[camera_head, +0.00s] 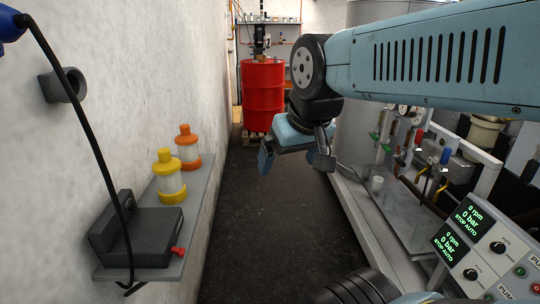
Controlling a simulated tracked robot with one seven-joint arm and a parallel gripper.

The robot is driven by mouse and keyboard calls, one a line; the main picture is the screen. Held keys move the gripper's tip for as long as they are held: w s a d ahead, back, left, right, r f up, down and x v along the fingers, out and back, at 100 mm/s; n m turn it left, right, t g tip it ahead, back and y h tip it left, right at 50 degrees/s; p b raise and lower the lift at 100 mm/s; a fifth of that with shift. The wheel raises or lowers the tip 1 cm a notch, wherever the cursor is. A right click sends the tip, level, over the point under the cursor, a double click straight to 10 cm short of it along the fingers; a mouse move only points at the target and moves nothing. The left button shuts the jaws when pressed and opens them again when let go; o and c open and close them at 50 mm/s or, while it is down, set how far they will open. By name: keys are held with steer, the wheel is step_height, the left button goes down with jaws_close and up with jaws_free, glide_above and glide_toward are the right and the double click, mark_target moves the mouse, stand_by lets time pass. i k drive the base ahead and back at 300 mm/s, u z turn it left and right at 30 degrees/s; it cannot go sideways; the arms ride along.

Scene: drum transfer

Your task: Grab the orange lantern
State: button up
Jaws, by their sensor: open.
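The orange lantern (188,149) stands upright at the far end of a grey wall shelf (197,189) on the left. It has an orange cap, a pale clear middle and an orange base. A similar yellow lantern (167,178) stands in front of it, nearer to me, and overlaps its lower left side. My gripper (296,162) hangs over the aisle, to the right of the orange lantern and clear of the shelf. Its two fingers are spread apart with nothing between them.
A dark grey device (140,238) with a red knob and a black cable fills the shelf's near end. A red drum (263,94) stands at the aisle's far end. A control panel (480,248) and bench line the right. The aisle floor (262,235) is clear.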

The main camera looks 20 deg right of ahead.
mark_target(187, 141)
steer(key=z, duration=0.7)
steer(key=k, duration=1)
steer(key=u, duration=0.8)
steer(key=i, duration=1)
steer(key=z, duration=0.05)
